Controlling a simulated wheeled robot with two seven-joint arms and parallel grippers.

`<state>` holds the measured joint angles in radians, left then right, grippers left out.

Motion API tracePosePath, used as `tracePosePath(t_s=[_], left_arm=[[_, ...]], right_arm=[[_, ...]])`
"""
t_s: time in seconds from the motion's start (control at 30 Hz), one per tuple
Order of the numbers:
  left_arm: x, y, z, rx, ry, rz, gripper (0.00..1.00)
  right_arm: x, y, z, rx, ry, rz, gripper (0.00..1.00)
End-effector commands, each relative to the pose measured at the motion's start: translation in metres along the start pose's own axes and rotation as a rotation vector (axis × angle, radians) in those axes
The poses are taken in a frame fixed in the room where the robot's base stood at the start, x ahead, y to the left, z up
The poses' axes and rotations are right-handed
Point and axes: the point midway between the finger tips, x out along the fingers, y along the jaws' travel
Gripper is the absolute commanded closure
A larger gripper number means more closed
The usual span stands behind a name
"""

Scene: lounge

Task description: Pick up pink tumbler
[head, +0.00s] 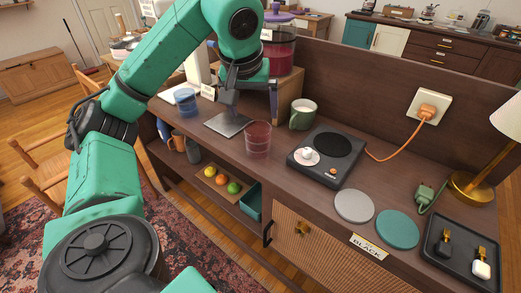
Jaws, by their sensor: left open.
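The pink tumbler (258,139), a clear reddish cup, stands upright near the front edge of the dark wooden sideboard top. My left arm reaches in from the left and over the sideboard. My left gripper (229,108) points down above a dark square plate (222,125), to the left of and behind the tumbler. It is open and apart from the tumbler, with nothing seen in it. The fingers are small and dark, partly hidden under the wrist. My right gripper is not in view.
A blue tumbler (185,101) stands left of the gripper. A green mug (302,114) and a black hot plate (327,156) stand right of the pink tumbler. A drink dispenser (281,50) stands behind. Grey (354,206) and teal (398,229) discs lie farther right.

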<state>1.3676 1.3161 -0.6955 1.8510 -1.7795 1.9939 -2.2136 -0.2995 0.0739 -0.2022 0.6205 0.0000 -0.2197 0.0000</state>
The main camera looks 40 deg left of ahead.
Motion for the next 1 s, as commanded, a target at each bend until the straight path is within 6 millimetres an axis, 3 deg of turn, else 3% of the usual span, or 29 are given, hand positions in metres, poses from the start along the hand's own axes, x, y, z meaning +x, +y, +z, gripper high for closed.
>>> tracePosePath(t_s=[0.03, 0.5, 0.77, 0.87, 1.0], left_arm=[[0.022, -0.001, 0.004, -0.002, -0.003, -0.003, 0.0], [0.1, -0.001, -0.001, -0.001, -0.002, 0.001, 0.0], [0.108, 0.0, -0.002, 0.0, 0.0, 0.004, 0.0], [0.108, 0.0, -0.002, 0.0, 0.0, 0.004, 0.31], [0.108, 0.001, -0.002, 0.0, 0.0, 0.004, 0.84]], right_arm=[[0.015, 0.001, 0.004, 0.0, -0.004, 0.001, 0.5], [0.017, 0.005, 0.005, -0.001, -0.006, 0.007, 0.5], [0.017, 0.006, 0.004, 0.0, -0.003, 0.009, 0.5], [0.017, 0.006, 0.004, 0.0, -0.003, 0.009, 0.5], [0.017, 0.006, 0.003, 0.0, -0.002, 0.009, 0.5]])
